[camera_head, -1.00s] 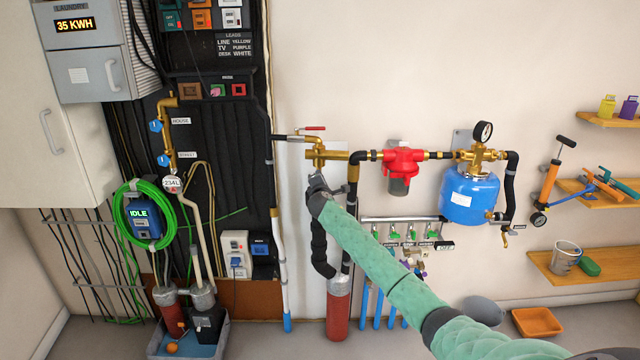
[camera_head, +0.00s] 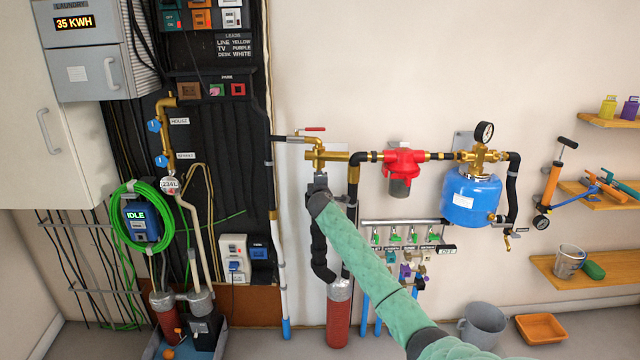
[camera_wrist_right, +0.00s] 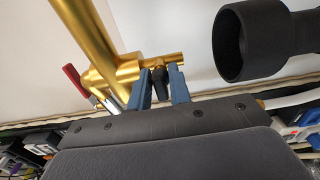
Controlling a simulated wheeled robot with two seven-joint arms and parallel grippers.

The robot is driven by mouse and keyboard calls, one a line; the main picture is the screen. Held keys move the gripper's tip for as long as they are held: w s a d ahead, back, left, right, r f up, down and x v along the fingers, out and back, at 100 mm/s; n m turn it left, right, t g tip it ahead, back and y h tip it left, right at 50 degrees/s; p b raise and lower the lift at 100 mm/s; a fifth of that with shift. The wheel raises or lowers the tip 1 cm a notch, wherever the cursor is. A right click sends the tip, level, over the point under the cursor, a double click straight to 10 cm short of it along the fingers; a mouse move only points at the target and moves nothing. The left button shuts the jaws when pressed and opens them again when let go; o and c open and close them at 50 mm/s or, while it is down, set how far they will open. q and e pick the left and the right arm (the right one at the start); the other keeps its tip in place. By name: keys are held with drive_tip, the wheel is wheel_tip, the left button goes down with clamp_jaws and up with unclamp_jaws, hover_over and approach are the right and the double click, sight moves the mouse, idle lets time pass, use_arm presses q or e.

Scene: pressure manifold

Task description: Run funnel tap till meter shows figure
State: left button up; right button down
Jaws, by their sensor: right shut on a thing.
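The brass valve body (camera_head: 325,157) with a red lever (camera_head: 315,129) is on the wall at centre. My right gripper (camera_head: 320,178) is just below it, its arm covering part of the piping. In the right wrist view its blue fingers (camera_wrist_right: 161,88) are shut on a small black tap handle (camera_wrist_right: 160,75) under a brass stub (camera_wrist_right: 168,61). A black funnel mouth (camera_wrist_right: 232,45) opens beside it, apart from the fingers; its pipe (camera_head: 319,245) runs down to a red cylinder. The round meter (camera_head: 170,185) at left appears to read 234L. My left gripper is not in view.
A red filter (camera_head: 404,163), a gauge (camera_head: 484,132) and a blue tank (camera_head: 470,197) are to the right. A row of small green valves (camera_head: 405,237) sits behind my forearm. Shelves (camera_head: 590,270) hold tools. A grey bucket (camera_head: 482,323) and orange tray (camera_head: 540,328) are on the floor.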

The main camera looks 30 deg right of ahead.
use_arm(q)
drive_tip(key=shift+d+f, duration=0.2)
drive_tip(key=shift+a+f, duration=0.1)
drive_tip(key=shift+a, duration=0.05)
use_arm(e)
drive_tip(key=c, duration=1.5)
unclamp_jaws()
drive_tip(key=shift+o, duration=0.2)
